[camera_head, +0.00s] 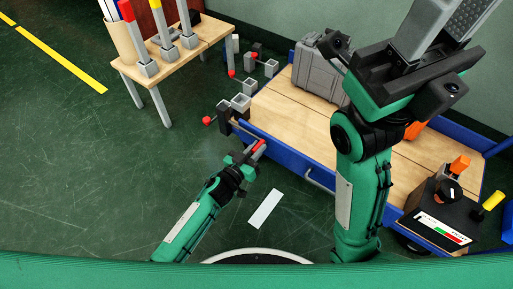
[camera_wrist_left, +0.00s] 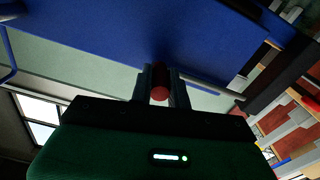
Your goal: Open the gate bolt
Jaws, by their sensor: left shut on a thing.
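The gate bolt has a red handle (camera_head: 259,146) at the front left side of the blue-edged cart. My left gripper (camera_head: 251,153) is shut on this handle. In the left wrist view the red handle (camera_wrist_left: 159,84) sits between the two dark fingers, against the blue panel (camera_wrist_left: 120,35). A grey rod (camera_wrist_left: 218,91) runs to the right there; the fingers hide part of the bolt. My right gripper (camera_head: 437,42) is raised over the cart's back right, its two grey fingers apart with nothing seen between them.
Grey brackets (camera_head: 238,103) with a red knob (camera_head: 207,121) stick out at the cart's left corner. A grey case (camera_head: 320,76) stands on the wooden top. A side table (camera_head: 188,52) is at the upper left. A black control box (camera_head: 440,222) is at the right.

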